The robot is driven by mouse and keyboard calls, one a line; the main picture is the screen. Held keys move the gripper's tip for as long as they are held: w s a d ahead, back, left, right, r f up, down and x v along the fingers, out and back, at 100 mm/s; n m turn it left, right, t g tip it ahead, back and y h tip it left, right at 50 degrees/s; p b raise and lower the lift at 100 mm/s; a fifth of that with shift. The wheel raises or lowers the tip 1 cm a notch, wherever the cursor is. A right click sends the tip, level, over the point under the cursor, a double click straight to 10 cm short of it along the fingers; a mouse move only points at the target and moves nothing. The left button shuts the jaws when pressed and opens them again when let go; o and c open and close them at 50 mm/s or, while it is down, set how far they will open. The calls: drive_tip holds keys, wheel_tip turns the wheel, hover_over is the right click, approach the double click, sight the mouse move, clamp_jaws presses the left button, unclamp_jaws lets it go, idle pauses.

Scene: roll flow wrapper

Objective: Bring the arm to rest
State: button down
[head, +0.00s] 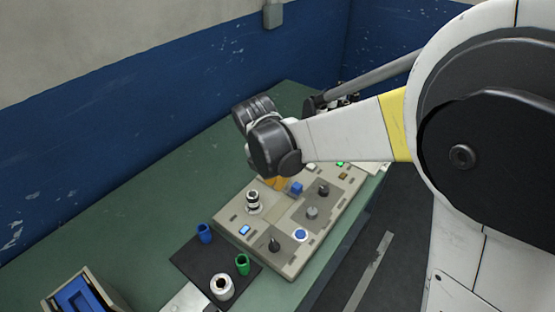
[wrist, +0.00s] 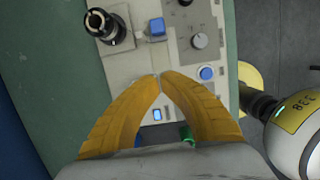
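My arm crosses the head view from the right, its wrist joint hanging over the control panel (head: 297,262). Only a bit of my orange gripper (head: 277,183) shows under the wrist in the head view. In the wrist view my gripper (wrist: 160,76) has its two curved fingers with their tips together. Nothing shows between the tips. The gripper is above the panel (wrist: 183,62), near a blue square button (wrist: 157,27) and a lit blue switch (wrist: 157,114). Whether the tips touch the panel cannot be told.
The panel lies on a green table (head: 150,228). A black mat with a blue cup (head: 205,233), a green cup (head: 242,264) and a white roll (head: 222,287) is at its left. A box (head: 82,292) stands front left. A blue wall (head: 180,95) is behind.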

drive_tip(key=shift+r, duration=0.1)
drive_tip(key=s+d+r+m+t, duration=0.1)
drive_tip(key=s+d+r+m, duration=0.2)
drive_tip(key=m, duration=0.6)
drive_tip(key=s+d+r+m+t+y, duration=0.1)
drive_tip(key=s+d+r+m, duration=0.3)
drive_tip(key=s+d+m, duration=0.4)
drive_tip(key=s+d+r+m+t, duration=0.3)
drive_tip(key=s+d+m, duration=0.2)
drive_tip(key=m, duration=0.6)
drive_tip(key=d, duration=0.2)
drive_tip(key=shift+s+d+r+y, duration=0.15)
drive_tip(key=shift+d+y, duration=0.15)
drive_tip(key=shift+y, duration=0.1)
